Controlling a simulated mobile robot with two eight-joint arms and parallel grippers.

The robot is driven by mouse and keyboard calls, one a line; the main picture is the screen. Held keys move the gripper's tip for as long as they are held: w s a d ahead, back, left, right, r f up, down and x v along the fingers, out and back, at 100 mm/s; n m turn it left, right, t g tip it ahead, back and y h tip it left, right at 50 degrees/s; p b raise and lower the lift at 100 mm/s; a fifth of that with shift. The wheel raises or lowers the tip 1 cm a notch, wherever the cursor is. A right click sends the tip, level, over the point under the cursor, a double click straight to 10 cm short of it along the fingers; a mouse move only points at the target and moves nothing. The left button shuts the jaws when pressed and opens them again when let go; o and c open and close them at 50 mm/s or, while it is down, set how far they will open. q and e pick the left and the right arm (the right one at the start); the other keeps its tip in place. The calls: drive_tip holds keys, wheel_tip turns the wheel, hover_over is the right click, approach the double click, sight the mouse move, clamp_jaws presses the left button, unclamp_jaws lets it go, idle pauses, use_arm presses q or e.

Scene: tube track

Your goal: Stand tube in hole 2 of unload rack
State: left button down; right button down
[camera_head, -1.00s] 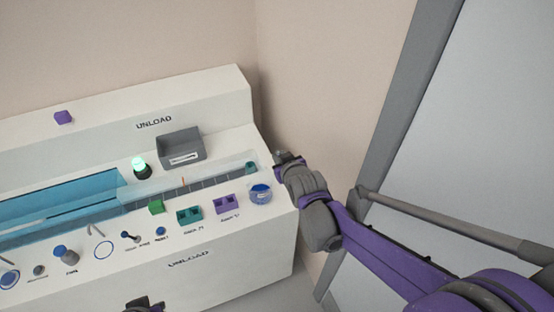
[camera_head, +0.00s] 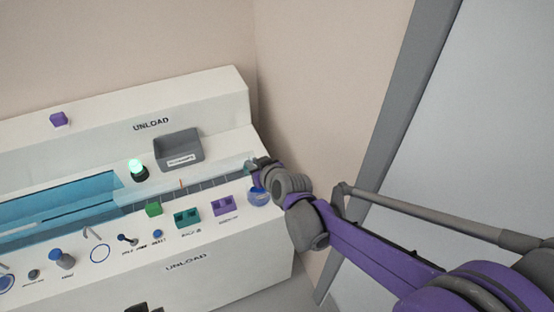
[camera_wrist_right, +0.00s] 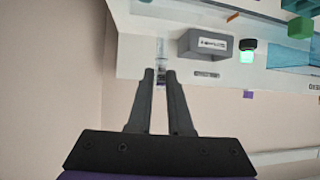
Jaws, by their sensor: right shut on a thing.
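My right gripper (camera_head: 256,168) is at the right end of the track on the UNLOAD bench. In the right wrist view its two fingers (camera_wrist_right: 160,74) are shut on a slim clear tube (camera_wrist_right: 161,48), which shows between and beyond the tips. The tube itself does not show clearly in the head view. Two small racks with dark holes stand on the bench front, one teal (camera_head: 187,217) and one purple (camera_head: 222,205). Their labels are too blurred to read. My left gripper (camera_head: 143,308) is only a dark sliver at the bottom edge; its jaws cannot be made out.
A grey bin (camera_head: 179,148) and a lit green lamp (camera_head: 138,168) stand behind the track. A blue round cup (camera_head: 258,197) is just below my right gripper. A green block (camera_head: 153,208) sits left of the racks. A wall rises close on the right.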

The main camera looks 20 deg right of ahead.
drive_tip(key=s+a+f+n+g+y+b, duration=0.15)
drive_tip(key=a+n+y, duration=0.25)
drive_tip(key=a, duration=1.6)
drive_tip(key=shift+s+a+f+b, duration=0.1)
drive_tip(key=shift+f+b, duration=1.05)
drive_tip(key=shift+f, duration=0.05)
drive_tip(key=shift+s+f+b, duration=0.1)
drive_tip(key=shift+f+b, duration=1)
drive_tip(key=shift+f, duration=0.05)
drive_tip(key=shift+f+b, duration=0.35)
drive_tip(key=shift+f, duration=0.2)
drive_tip(key=shift+f+b, duration=0.3)
drive_tip(key=shift+f, duration=0.1)
drive_tip(key=shift+f, duration=0.2)
drive_tip(key=shift+f+b, duration=0.45)
drive_tip(key=c, duration=0.8)
unclamp_jaws()
drive_tip(key=shift+o, duration=0.2)
